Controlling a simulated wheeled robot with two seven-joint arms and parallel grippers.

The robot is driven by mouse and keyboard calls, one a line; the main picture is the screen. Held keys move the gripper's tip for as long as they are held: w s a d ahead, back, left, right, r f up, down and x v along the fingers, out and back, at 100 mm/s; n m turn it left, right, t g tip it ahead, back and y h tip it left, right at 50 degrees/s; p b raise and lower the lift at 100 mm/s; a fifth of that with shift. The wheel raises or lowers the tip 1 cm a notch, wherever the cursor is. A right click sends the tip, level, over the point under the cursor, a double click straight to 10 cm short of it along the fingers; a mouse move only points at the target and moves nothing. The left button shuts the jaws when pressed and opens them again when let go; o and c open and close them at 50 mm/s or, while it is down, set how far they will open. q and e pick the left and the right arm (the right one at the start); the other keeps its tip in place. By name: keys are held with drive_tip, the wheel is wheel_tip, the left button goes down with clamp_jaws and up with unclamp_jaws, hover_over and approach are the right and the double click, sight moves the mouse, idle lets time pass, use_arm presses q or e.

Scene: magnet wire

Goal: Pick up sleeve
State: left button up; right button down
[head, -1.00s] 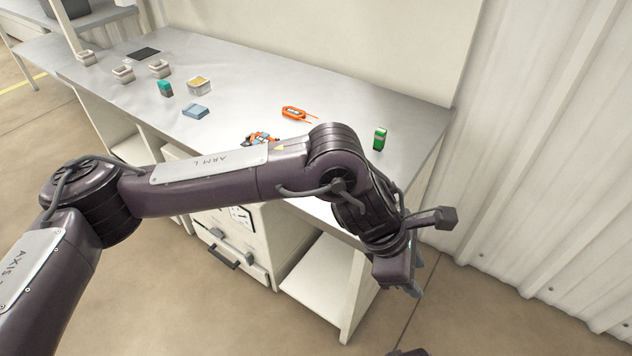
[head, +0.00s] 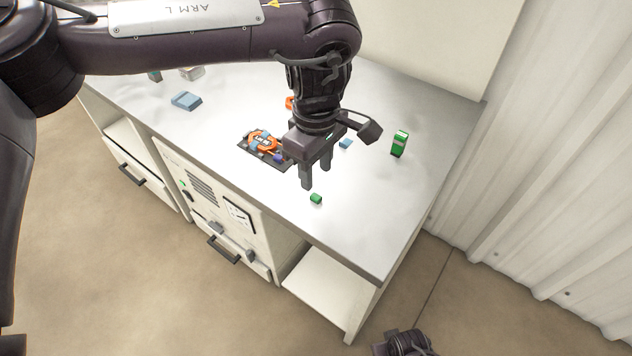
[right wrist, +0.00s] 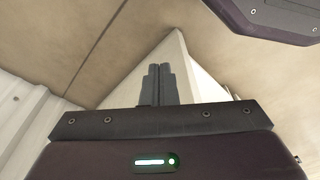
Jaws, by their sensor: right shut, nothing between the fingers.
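A small green piece (head: 316,198) lies on the workbench near its front edge, and a small light-blue piece (head: 345,143) lies farther back; I cannot tell for sure which is the sleeve. My left gripper (head: 316,177) points down over the bench, its two fingers apart with nothing seen between them. In the picture its tips are just above the green piece and left of the blue one; the height is hard to judge. My right gripper (right wrist: 158,70) is shut and empty in the right wrist view, away from the bench top.
A dark mat (head: 247,151) carries an orange and blue assembly (head: 263,141) left of the left gripper. A green box (head: 399,143) stands at the right, and a blue block (head: 186,101) lies at the left. An orange tool (head: 290,103) is mostly hidden behind my arm. A ribbed wall (head: 540,150) bounds the right.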

sight(316, 195)
use_arm(q)
drive_tip(key=shift+s+f, duration=0.25)
drive_tip(key=shift+f, duration=0.65)
drive_tip(key=f, duration=0.5)
drive_tip(key=shift+w, duration=0.3)
drive_tip(key=c, duration=0.9)
